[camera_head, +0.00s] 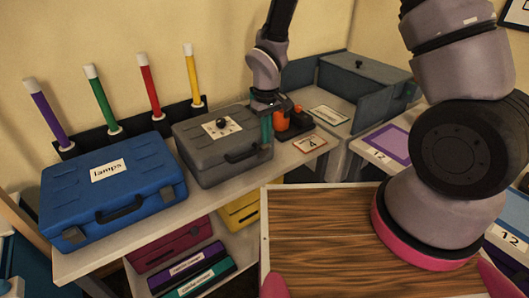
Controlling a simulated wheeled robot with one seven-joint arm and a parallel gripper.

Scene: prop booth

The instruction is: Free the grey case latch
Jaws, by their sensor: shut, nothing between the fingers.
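The grey case (205,155) stands closed on the white shelf, right of the blue case. On its lid is a white plate with a dark round knob (222,122), which may be the latch. A black handle (242,157) is on its front. My gripper (267,140) is shut and empty, pointing down by the case's right end. Its teal fingers hang close beside that end. I cannot tell whether they touch the case. The gripper is to the right of the knob, apart from it.
A blue case (150,190) labelled lamps stands on the left. Several coloured sticks (150,85) rise from holders behind. An orange object (281,120) stands just right of my gripper, near a card (310,144) marked 4. A blue-grey open box (325,100) is at the back right.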

